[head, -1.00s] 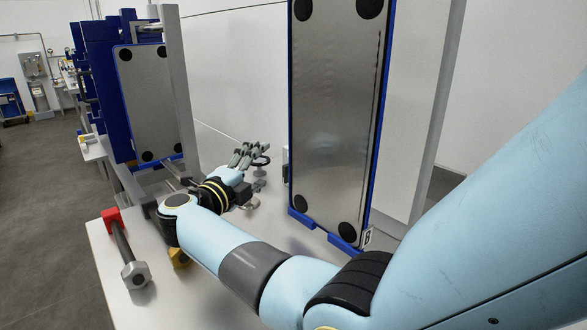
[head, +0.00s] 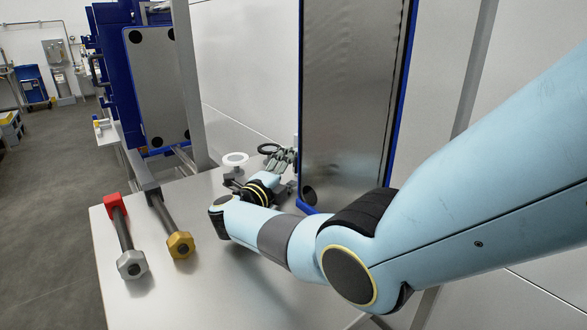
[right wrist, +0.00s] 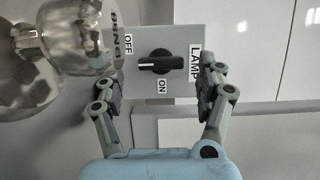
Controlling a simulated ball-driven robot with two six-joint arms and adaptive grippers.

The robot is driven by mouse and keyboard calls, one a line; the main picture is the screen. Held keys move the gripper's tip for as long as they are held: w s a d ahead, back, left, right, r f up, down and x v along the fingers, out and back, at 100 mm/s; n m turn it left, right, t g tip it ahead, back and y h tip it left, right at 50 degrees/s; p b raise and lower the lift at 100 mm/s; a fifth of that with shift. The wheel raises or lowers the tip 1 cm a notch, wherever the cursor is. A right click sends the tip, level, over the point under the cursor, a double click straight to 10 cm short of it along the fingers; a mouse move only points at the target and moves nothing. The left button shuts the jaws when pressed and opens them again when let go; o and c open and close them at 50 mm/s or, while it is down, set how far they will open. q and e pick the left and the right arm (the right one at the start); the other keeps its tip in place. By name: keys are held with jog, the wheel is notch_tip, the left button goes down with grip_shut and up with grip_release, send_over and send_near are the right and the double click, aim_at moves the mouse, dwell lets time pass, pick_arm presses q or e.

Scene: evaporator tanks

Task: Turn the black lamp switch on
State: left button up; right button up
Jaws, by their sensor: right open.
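In the right wrist view the black lamp switch (right wrist: 160,64) is a round knob with a bar handle lying across the picture. It sits on a grey plate (right wrist: 185,38) marked LAMP. OFF stands at the handle's upper left and ON just below the knob. My right gripper (right wrist: 162,82) is open, with one finger on each side of the knob and no clear contact. In the head view my right gripper (head: 284,160) is over the table beside the tall metal panel (head: 345,110); the switch cannot be made out there. My left gripper is not in view.
A shiny round metal fitting (right wrist: 30,75) is close to the left finger in the wrist view. In the head view a black ring handle (head: 270,149) and a white ring (head: 235,159) are near the gripper. Two bars with silver (head: 132,264) and gold (head: 180,245) ends lie at left.

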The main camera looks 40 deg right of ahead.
jog(key=shift+x, duration=0.95)
jog(key=shift+c, duration=0.3)
jog(key=c, duration=1.1)
